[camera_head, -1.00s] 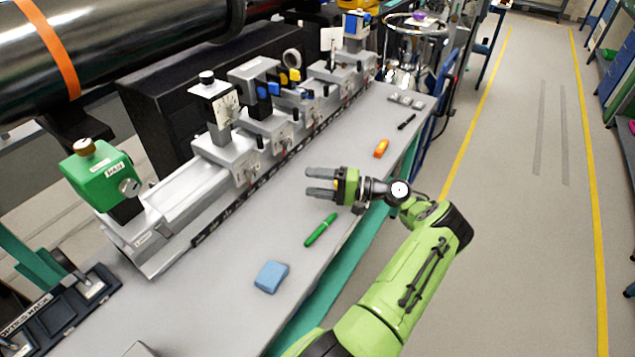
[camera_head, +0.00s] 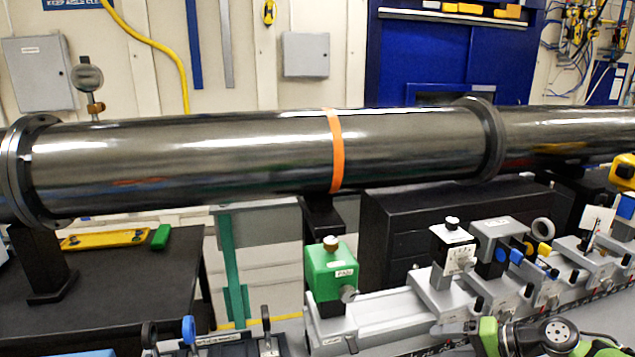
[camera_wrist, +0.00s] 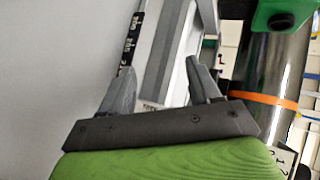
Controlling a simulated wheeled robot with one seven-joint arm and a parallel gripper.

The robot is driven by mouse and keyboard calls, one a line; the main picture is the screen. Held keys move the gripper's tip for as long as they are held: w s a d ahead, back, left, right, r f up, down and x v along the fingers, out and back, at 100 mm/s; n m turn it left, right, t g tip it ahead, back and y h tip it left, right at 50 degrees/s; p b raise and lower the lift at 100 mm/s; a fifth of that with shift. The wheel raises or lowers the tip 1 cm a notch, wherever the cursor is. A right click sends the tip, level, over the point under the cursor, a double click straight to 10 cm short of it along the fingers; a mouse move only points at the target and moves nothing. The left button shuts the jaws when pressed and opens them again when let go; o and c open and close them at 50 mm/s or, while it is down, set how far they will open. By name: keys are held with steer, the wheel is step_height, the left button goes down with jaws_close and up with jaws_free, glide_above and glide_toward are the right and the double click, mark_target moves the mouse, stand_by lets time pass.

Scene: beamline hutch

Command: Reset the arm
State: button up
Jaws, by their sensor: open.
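My gripper (camera_head: 448,336) shows at the bottom right edge of the head view, partly cut off, with its fingers toward the left. In the wrist view the two grey fingers (camera_wrist: 160,80) stand apart with nothing between them. The gripper is open and empty. It is in front of the grey optical rail (camera_head: 380,322); the gap between them cannot be told. Most of my arm is outside the head view.
A long black beam pipe (camera_head: 240,150) with an orange band crosses the head view. A green box (camera_head: 325,275) stands at the rail's left end. Several stages, such as a white-faced one (camera_head: 452,250), stand along the rail. A dark table (camera_head: 130,290) is at left.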

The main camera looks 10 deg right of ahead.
steer(key=s+a+r+n+g+h+p, duration=0.1)
steer(key=s+a+r+n+g+h, duration=0.1)
steer(key=a+r, duration=0.35)
steer(key=s+a+r+n+g+h, duration=0.1)
steer(key=s+a+r+n+h, duration=0.1)
steer(key=a, duration=0.6)
steer(key=s+a+r+n+g+h+p, duration=0.1)
steer(key=s+a+r+n+g+h, duration=0.1)
steer(key=a+r, duration=0.35)
steer(key=s+a+r+n+t+h, duration=0.1)
steer(key=s+a, duration=0.1)
steer(key=s, duration=0.6)
steer(key=s+a+n+t+h, duration=0.1)
steer(key=s+a, duration=0.1)
steer(key=s, duration=0.5)
steer(key=shift+s+a+r+h+p, duration=0.35)
steer(key=shift+s+h+p, duration=0.05)
steer(key=shift+p, duration=0.05)
